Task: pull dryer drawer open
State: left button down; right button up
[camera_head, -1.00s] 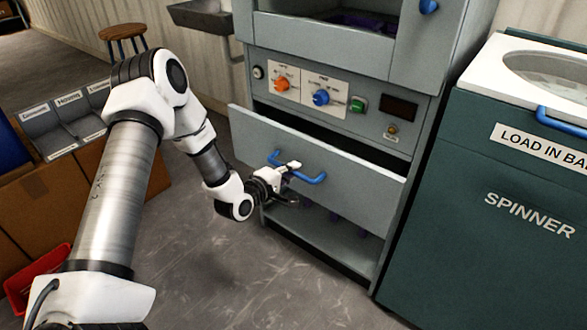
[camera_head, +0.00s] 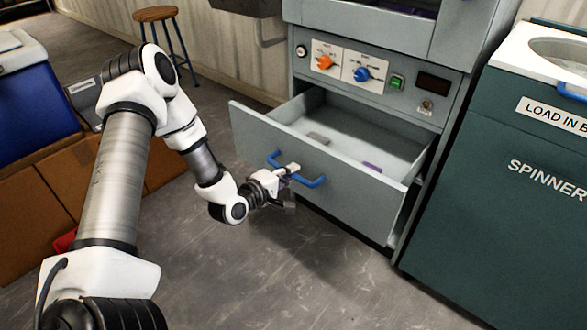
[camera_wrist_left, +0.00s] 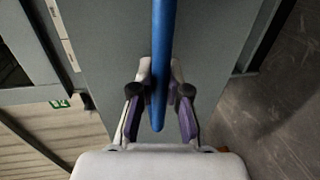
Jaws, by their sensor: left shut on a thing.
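The grey dryer drawer (camera_head: 270,148) stands well out of the dryer cabinet (camera_head: 446,58), and its pale inside shows in the head view. Small flat dark and purple pieces lie on its floor. A blue bar handle (camera_head: 311,183) is fixed across the drawer front. My left gripper (camera_head: 291,172) is at the handle's left half, shut on it. In the left wrist view the blue handle (camera_wrist_left: 163,60) runs between the two fingers of my left gripper (camera_wrist_left: 160,88), with the grey drawer front behind. My right gripper is not in view.
The green spinner (camera_head: 500,190) stands right of the dryer. A control panel (camera_head: 357,66) with orange and blue knobs is above the drawer. A stool (camera_head: 157,15), a blue cooler (camera_head: 35,105) and cardboard boxes (camera_head: 100,165) are at left. The floor before the drawer is clear.

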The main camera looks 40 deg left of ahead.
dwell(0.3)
pick_arm(q)
jog(key=c, duration=1.1)
grip_release()
jog(key=shift+c, duration=0.2)
jog(key=shift+s, duration=0.1)
jog(key=v, duration=0.7)
jog(key=shift+s, duration=0.2)
